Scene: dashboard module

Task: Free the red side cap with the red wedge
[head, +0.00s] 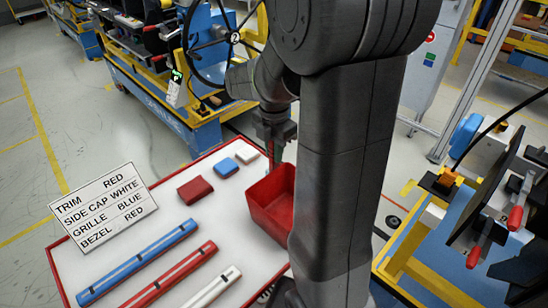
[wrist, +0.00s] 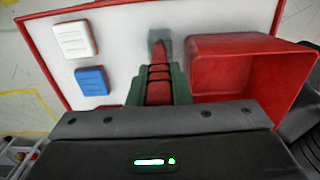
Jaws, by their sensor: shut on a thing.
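My gripper (wrist: 160,88) is shut on a red ribbed piece (wrist: 159,72), seen in the wrist view between the green fingers. It narrows toward its far end and looks like the red wedge. In the head view my gripper (head: 273,140) is above the tray's far side, partly hidden by my arm. A red block (head: 195,190) lies on the tray beside a blue block (head: 225,168) and a white block (head: 247,155). I cannot tell whether any of these is a side cap. The sign (head: 102,207) reads "SIDE CAP WHITE", not red.
A red open bin (head: 268,200) stands on the white, red-edged tray (head: 150,250), partly behind my arm. Blue, red and white bars lie at the front. A dark panel with red handles (head: 516,218) stands on a blue and yellow bench at right.

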